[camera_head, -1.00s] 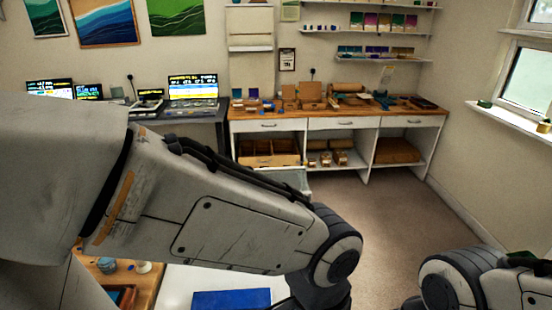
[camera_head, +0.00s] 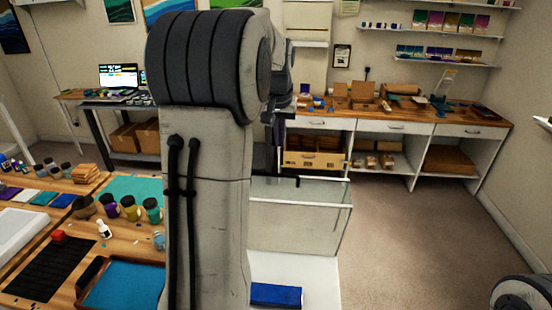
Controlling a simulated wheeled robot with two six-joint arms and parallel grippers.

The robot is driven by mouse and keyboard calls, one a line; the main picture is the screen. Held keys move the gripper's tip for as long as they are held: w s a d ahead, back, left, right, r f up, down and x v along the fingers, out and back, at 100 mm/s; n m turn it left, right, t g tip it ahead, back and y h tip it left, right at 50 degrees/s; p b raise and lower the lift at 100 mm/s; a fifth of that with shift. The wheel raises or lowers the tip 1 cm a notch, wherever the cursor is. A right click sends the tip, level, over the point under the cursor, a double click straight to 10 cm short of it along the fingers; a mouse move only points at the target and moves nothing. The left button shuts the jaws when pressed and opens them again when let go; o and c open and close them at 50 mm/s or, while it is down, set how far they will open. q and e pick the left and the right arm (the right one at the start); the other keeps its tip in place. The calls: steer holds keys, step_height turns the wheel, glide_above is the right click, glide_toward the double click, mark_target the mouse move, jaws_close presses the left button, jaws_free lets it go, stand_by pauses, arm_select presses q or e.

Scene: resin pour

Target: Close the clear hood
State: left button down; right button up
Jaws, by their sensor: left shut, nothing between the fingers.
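The clear hood (camera_head: 310,225) is a see-through panelled box with pale edges, right of my raised left arm in the head view. It stands at the far part of a white surface (camera_head: 322,270). A small dark piece (camera_head: 298,181) shows at its upper edge. My left gripper (camera_head: 279,168) points down beside the hood's upper left part, shut and empty. Whether it touches the hood I cannot tell. My left arm hides the hood's left side. My right gripper is out of view; only part of my right arm shows at the bottom right.
A blue slab (camera_head: 276,294) lies on the white surface in front of the hood. A wooden workbench (camera_head: 70,213) with jars, a bottle and trays is on the left. A drawer counter (camera_head: 400,124) stands along the back wall. Open floor (camera_head: 420,240) lies right of the hood.

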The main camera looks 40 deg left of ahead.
arm_select(q)
steer(key=a, duration=0.3)
steer(key=p, duration=0.3)
glide_above(272, 184)
steer(key=w+a, duration=0.2)
steer(key=w, duration=0.1)
steer(key=f, duration=0.8)
steer(key=shift+w+f, duration=0.2)
steer(key=shift+s+d+p, duration=0.35)
steer(key=shift+s, duration=0.3)
steer(key=shift+s+d+p, duration=0.35)
steer(key=shift+s, duration=0.25)
steer(key=shift+s+d+f, duration=0.2)
steer(key=shift+s, duration=0.1)
steer(key=shift+s+d, duration=0.1)
